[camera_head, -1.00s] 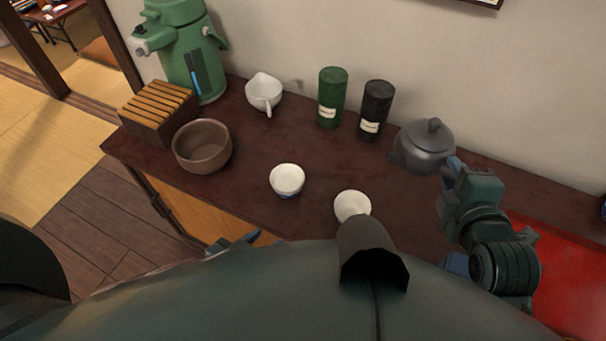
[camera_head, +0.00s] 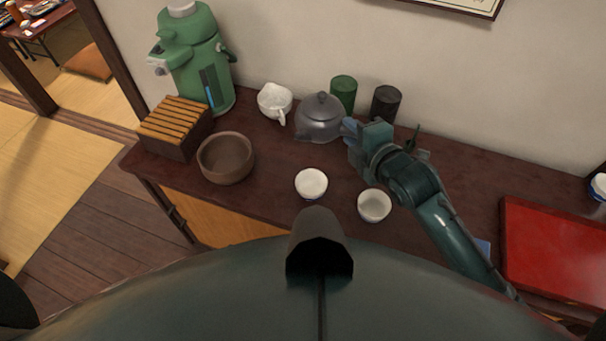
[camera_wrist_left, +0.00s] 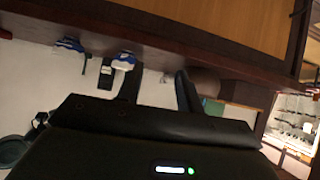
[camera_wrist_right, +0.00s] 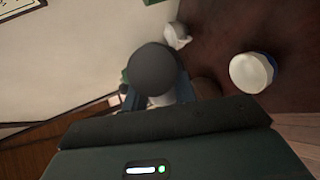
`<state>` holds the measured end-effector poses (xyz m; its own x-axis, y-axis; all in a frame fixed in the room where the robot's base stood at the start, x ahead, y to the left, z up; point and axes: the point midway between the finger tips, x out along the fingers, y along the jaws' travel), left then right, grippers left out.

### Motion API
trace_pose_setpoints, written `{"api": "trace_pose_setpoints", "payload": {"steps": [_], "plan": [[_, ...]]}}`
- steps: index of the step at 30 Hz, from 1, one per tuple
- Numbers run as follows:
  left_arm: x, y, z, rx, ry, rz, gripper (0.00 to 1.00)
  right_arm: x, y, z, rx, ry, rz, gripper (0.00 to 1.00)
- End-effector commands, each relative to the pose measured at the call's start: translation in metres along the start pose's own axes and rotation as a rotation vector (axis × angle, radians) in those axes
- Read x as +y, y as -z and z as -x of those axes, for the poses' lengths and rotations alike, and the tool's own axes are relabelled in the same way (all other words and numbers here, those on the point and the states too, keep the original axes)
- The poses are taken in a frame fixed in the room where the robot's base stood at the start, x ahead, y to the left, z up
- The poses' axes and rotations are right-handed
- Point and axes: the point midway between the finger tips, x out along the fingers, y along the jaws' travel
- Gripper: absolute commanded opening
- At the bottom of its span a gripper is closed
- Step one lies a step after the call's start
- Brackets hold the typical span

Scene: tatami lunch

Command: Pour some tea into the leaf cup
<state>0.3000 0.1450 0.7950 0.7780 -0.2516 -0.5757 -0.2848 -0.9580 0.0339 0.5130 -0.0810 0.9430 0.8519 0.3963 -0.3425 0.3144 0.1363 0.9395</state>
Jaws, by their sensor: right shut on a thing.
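My right gripper (camera_head: 350,128) is shut on the grey teapot (camera_head: 319,122). The teapot looks about upright, in front of the green canister and above the back of the counter; its exact height is hard to tell. Its dark round body fills the middle of the right wrist view (camera_wrist_right: 155,70). Two small white cups stand apart on the counter, one left (camera_head: 311,184) and one right (camera_head: 374,205). Blue patterns show on cups in the left wrist view (camera_wrist_left: 124,60), but I cannot tell which is the leaf cup. My left gripper (camera_wrist_left: 158,85) is open and empty, below the counter edge.
A white spouted pitcher (camera_head: 274,102) stands just left of the teapot. Green (camera_head: 343,92) and black (camera_head: 385,103) canisters stand behind. A brown bowl (camera_head: 226,158), slatted wooden box (camera_head: 176,125) and green dispenser (camera_head: 198,60) are left. A red tray (camera_head: 555,250) lies right.

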Motion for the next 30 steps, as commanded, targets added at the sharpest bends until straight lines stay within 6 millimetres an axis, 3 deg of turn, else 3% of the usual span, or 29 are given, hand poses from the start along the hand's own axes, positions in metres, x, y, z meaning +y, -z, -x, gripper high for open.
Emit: {"api": "trace_pose_setpoints", "payload": {"steps": [1,6,13,18,26,30], "plan": [[0.0,0.007,0.005,-0.006,0.004,0.003,0.36,0.01,-0.011,-0.009,0.008,0.001,0.018,0.0],[-0.005,0.011,0.009,-0.026,0.019,0.007,0.36,0.013,-0.051,-0.035,0.022,0.013,0.024,0.0],[-0.01,0.007,0.011,-0.054,0.037,0.011,0.36,0.018,-0.102,-0.047,-0.002,0.012,0.01,0.0],[-0.01,0.003,0.011,-0.064,0.037,0.013,0.36,0.019,-0.115,-0.049,-0.01,0.01,0.005,0.0],[-0.01,0.003,0.011,-0.064,0.036,0.013,0.36,0.019,-0.115,-0.049,-0.011,0.01,0.004,0.0],[-0.01,-0.004,0.005,-0.06,0.036,0.015,0.36,0.004,-0.113,-0.053,-0.015,-0.002,0.008,0.0]]}}
